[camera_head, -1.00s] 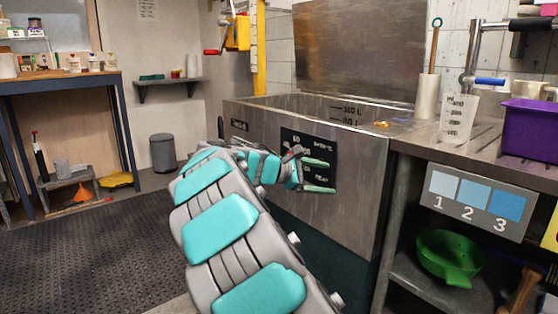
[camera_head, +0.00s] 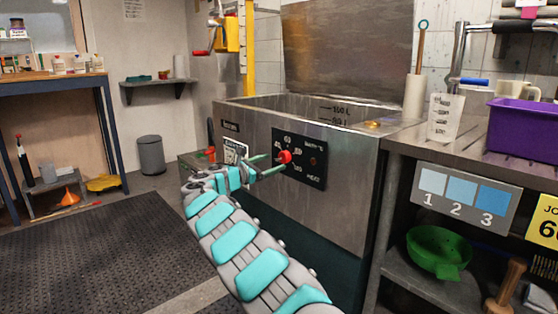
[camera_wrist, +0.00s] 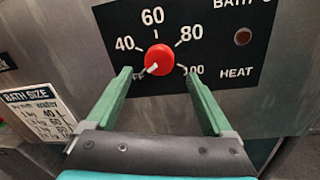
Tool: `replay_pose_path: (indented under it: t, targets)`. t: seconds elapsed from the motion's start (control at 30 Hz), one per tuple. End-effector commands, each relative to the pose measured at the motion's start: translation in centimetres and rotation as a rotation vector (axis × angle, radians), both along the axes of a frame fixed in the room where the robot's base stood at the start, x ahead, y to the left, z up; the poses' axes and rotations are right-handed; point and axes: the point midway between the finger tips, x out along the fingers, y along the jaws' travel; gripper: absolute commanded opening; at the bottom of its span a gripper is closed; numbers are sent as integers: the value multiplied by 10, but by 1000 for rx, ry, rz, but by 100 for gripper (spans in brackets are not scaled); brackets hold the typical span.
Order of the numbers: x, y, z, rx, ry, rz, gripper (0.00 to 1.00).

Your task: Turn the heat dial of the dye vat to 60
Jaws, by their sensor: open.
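The heat dial is a round red knob (camera_wrist: 160,60) on a black panel (camera_wrist: 221,70) marked OFF, 40, 60, 80, 100 and HEAT. Its white pointer mark points down-left, towards the partly hidden OFF. The panel is on the front of the steel dye vat (camera_head: 345,200), where the red knob (camera_head: 285,157) also shows in the head view. My gripper (camera_wrist: 159,74) is open and empty. Its two green fingers lie left and right of the knob, with a gap on each side in the wrist view. I cannot tell whether the tips reach the knob's depth.
A dark red round light or button (camera_wrist: 243,37) is at the panel's right. A bath size card (camera_wrist: 38,116) is on the vat front to the left. A steel counter (camera_head: 455,146) with a purple bin (camera_head: 522,127) stands right of the vat. The floor at left is open.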

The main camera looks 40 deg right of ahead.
Motion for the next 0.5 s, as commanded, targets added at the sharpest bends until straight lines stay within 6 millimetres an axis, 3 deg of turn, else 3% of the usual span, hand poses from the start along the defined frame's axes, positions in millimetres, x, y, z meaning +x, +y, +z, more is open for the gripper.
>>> replay_pose_path:
  t: [0.2,0.5]
  targets:
    - [5,-29,0,3,-3,1,86]
    - [7,-46,2,-1,-4,1,86]
